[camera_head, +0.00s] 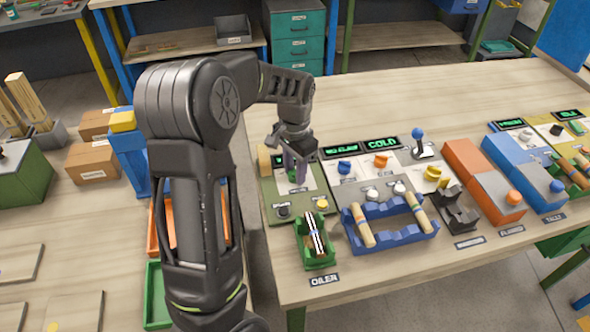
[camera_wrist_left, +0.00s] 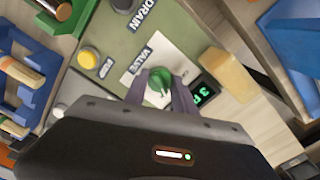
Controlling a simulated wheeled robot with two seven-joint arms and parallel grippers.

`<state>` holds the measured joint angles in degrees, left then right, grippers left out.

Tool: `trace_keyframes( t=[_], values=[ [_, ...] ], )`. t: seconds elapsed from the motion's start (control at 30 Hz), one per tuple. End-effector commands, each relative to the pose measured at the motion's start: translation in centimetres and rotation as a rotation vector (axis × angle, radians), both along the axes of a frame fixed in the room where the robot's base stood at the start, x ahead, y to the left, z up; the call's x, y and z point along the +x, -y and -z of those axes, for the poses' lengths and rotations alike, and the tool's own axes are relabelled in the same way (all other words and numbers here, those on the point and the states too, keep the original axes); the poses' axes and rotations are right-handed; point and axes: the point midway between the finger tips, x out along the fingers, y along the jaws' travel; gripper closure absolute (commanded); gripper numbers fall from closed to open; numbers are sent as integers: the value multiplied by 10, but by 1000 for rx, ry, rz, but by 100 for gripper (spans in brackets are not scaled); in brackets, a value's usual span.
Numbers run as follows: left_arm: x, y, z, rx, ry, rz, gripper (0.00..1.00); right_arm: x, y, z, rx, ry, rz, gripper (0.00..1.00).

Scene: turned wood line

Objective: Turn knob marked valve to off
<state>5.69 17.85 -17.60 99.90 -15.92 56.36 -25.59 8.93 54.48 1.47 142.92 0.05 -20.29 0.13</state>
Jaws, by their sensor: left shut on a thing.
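The green valve knob (camera_wrist_left: 160,82) sits on an olive panel (camera_wrist_left: 112,42) beside a white plate lettered VALVE (camera_wrist_left: 142,62). A small display with green characters (camera_wrist_left: 207,93) is next to it. My left gripper (camera_wrist_left: 160,94) has its fingers on both sides of the knob and is shut on it. In the head view my left gripper (camera_head: 296,172) reaches down onto the olive panel (camera_head: 272,200) and hides most of the knob. The knob's pointer direction cannot be told. My right gripper is not in view.
A yellow button (camera_wrist_left: 88,58) and a black knob by the DRAIN label share the panel. A wooden block (camera_wrist_left: 228,75) stands close to the display. In the head view a green holder (camera_head: 318,262) and a blue rack (camera_head: 392,238) with wooden pieces stand in front.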

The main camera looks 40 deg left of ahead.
Motion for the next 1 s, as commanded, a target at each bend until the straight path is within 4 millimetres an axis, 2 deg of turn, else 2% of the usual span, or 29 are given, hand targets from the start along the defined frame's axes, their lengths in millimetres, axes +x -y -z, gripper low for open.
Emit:
trace_keyframes(
  t=[1.0],
  values=[
    [0,-1,-1,1,2,-954,100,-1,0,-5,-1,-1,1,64]
  ],
)
